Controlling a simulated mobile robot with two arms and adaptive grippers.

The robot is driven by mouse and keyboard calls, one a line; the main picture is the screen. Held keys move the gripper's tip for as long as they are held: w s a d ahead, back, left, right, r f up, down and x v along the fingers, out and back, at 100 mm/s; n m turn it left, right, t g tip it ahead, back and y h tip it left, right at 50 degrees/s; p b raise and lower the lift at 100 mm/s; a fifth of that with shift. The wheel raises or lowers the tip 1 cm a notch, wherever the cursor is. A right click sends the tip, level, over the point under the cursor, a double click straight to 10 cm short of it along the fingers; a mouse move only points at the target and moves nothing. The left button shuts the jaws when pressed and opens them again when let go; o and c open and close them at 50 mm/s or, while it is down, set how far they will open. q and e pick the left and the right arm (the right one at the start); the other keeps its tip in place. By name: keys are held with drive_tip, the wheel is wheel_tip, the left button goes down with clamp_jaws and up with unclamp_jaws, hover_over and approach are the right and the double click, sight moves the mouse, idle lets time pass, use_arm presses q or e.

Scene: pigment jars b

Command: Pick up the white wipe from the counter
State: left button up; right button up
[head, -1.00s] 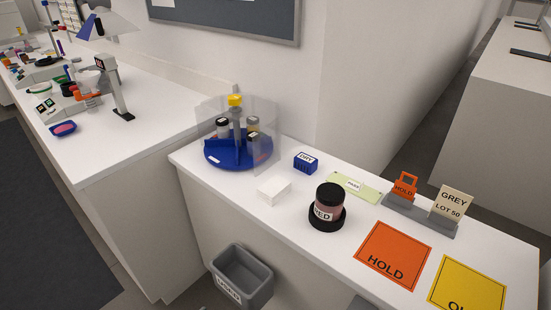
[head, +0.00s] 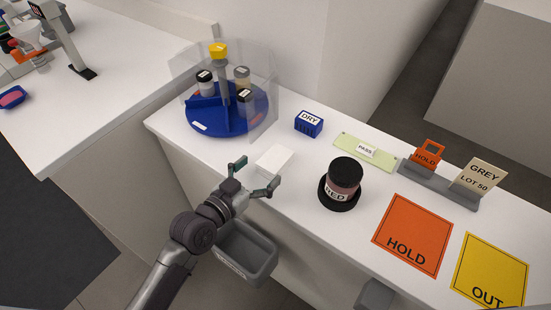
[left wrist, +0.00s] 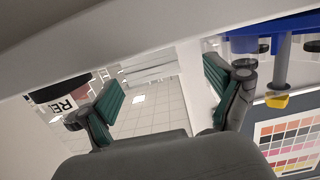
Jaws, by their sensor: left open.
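The white wipe (head: 275,160) is a small white folded block lying flat on the counter, between the blue turntable and the dark RED jar. My left gripper (head: 252,178) is at the counter's front edge, just in front of the wipe. Its two fingers are spread, pointing toward the wipe, with nothing between them. In the left wrist view, the green-padded fingers of my left gripper (left wrist: 163,88) stand wide apart. I cannot clearly pick out the wipe in that view. My right gripper is not in view.
The RED jar (head: 341,184) stands right of the wipe. The blue turntable (head: 207,123) with jars and a clear shield is behind left. A blue DRY block (head: 309,123) is behind. A grey bin (head: 248,255) is below the front edge. An orange HOLD mat (head: 412,234) lies right.

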sight(275, 157)
use_arm(q)
drive_tip(key=shift+w+d, duration=0.2)
drive_tip(key=shift+w, duration=0.1)
drive_tip(key=shift+w+d+p, duration=0.3)
drive_tip(key=shift+w+d, duration=0.2)
drive_tip(key=shift+d, duration=0.15)
drive_tip(key=x, duration=0.3)
drive_tip(key=shift+d+f, duration=0.15)
drive_tip(key=shift+d, duration=0.1)
drive_tip(key=shift+w+d, duration=0.1)
drive_tip(key=shift+w, duration=0.1)
drive_tip(key=shift+c, duration=0.8)
drive_tip(key=c, duration=0.8)
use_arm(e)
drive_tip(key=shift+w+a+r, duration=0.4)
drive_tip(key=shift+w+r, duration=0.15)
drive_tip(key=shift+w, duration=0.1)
